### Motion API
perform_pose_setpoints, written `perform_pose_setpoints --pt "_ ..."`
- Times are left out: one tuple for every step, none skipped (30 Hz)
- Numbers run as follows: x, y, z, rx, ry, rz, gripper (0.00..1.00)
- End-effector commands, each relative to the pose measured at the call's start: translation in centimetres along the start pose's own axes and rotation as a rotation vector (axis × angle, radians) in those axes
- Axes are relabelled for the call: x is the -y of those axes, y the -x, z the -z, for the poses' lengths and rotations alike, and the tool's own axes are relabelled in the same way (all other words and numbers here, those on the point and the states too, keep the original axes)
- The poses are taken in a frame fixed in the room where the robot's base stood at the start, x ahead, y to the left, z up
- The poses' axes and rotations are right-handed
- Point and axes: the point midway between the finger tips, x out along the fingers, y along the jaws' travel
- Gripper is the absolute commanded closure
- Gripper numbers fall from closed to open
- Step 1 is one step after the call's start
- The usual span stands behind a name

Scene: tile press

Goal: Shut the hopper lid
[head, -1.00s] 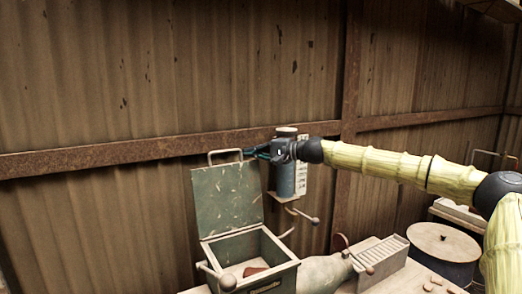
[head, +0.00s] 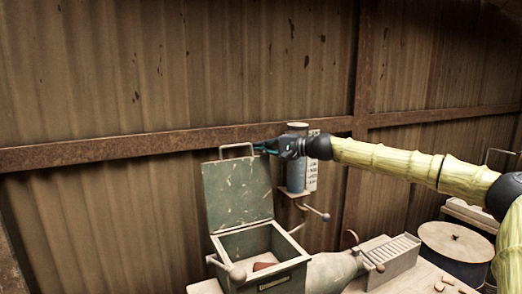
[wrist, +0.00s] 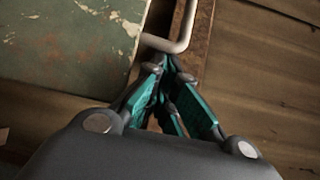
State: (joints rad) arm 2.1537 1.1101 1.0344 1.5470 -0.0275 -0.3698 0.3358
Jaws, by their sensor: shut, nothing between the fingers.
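The hopper (head: 296,272) is a green box with a pale rim, and its inside is open to view. Its scratched green lid (head: 238,196) stands raised at the back, leaning slightly backward. A pale bar handle (head: 237,147) rises from the lid's top edge. My gripper (head: 258,148) is shut and empty, its teal fingers pointing left at the handle's right end. In the wrist view, the fingertips (wrist: 166,64) are close beside the handle's bent foot (wrist: 178,44), with the lid (wrist: 65,45) at the left. I cannot tell whether they touch.
A reddish piece (head: 263,266) lies inside the hopper. A blue-grey cylinder (head: 296,173) is on the wall behind my wrist, with a ball-ended lever (head: 325,216) below. A slatted tray (head: 392,258) and a lidded drum (head: 455,242) stand to the right.

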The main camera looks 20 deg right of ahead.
Motion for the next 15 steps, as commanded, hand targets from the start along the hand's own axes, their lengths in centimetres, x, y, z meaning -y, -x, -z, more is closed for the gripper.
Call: perform_pose_setpoints --pt "-0.38 0.17 -0.11 0.000 0.004 0.007 1.00" --pt "-0.31 0.24 -0.18 0.000 0.007 0.009 1.00" --pt "-0.18 0.31 -0.24 0.000 0.008 0.011 1.00" --pt "-0.13 0.35 -0.27 0.000 0.009 0.013 1.00" --pt "-0.13 0.40 -0.30 0.000 0.010 0.014 1.00" --pt "-0.12 0.47 -0.34 0.000 0.012 0.016 1.00" --pt "-0.12 0.52 -0.37 0.000 0.013 0.018 1.00" --pt "-0.11 0.57 -0.40 0.000 0.014 0.019 1.00" --pt "-0.11 0.63 -0.45 0.000 0.016 0.022 1.00" --pt "-0.11 0.67 -0.48 0.000 0.017 0.023 1.00" --pt "-0.11 0.71 -0.52 0.000 0.019 0.025 1.00" --pt "-0.11 0.77 -0.57 0.000 0.020 0.027 1.00" --pt "-0.12 0.81 -0.61 0.000 0.022 0.029 1.00" --pt "-0.12 0.85 -0.65 0.000 0.023 0.031 1.00" --pt "-0.13 0.91 -0.70 0.000 0.025 0.033 1.00"
